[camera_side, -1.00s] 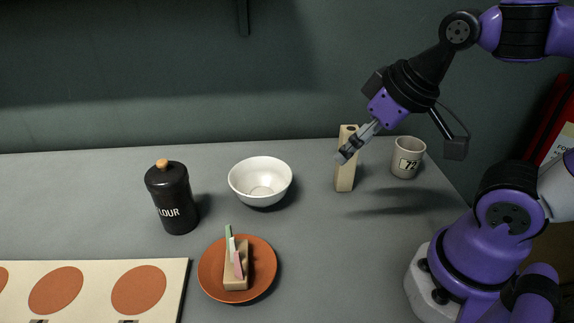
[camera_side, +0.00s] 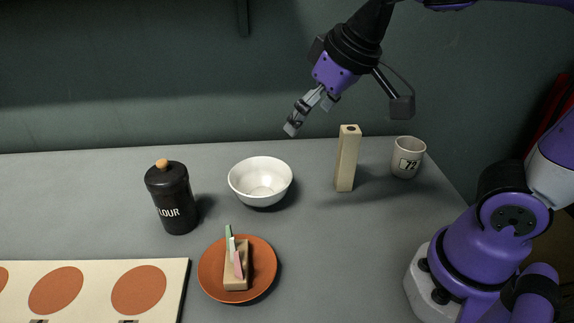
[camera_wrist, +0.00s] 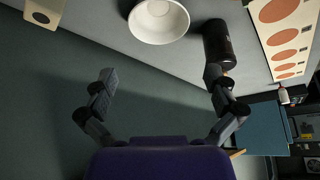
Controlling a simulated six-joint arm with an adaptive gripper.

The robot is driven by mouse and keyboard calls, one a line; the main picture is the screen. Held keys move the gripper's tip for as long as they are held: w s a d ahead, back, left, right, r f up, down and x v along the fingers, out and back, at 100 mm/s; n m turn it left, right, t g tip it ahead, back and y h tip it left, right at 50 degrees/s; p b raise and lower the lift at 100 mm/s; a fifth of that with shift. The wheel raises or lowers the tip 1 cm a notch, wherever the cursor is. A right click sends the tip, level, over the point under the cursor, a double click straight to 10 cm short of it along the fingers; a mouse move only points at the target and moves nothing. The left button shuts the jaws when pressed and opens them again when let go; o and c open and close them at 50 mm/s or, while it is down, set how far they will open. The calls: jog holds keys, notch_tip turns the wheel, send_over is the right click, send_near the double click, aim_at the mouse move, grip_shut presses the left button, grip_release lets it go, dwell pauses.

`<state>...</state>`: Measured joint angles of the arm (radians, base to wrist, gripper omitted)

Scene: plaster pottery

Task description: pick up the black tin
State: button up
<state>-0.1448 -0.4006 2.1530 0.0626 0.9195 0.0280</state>
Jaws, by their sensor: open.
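The black tin (camera_side: 172,201) stands upright on the grey table, left of the bowl. It has a round wooden knob on its lid and white lettering ending in "LOUR". My gripper (camera_side: 298,122) is in the air, above and to the right of the tin, well apart from it. In the wrist view my gripper (camera_wrist: 158,76) has its two fingers spread wide with nothing between them. The tin (camera_wrist: 217,43) shows there at the upper right, its lower end in the picture partly hidden by the right finger.
A white bowl (camera_side: 261,190) stands right of the tin. An orange plate (camera_side: 211,272) with a wooden block (camera_side: 236,283) lies in front. A tall wooden block (camera_side: 347,165) and a mug (camera_side: 407,158) stand at right. A cream board (camera_side: 100,272) with orange discs lies front left.

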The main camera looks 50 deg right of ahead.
jog(key=w+a, duration=0.6)
jog(key=w, duration=0.2)
jog(key=n, duration=0.2)
send_near(168, 171)
jog(key=f, duration=0.2)
jog(key=shift+g+y, duration=0.3)
jog(key=shift+y, duration=0.1)
jog(key=x, duration=0.4)
jog(key=shift+w+f, duration=0.1)
jog(key=shift+w, duration=0.4)
jog(key=x, duration=0.5)
jog(key=shift+w+d+f, duration=0.2)
jog(key=shift+w+f, duration=0.05)
jog(key=shift+w, duration=0.15)
jog(key=c, duration=1.2)
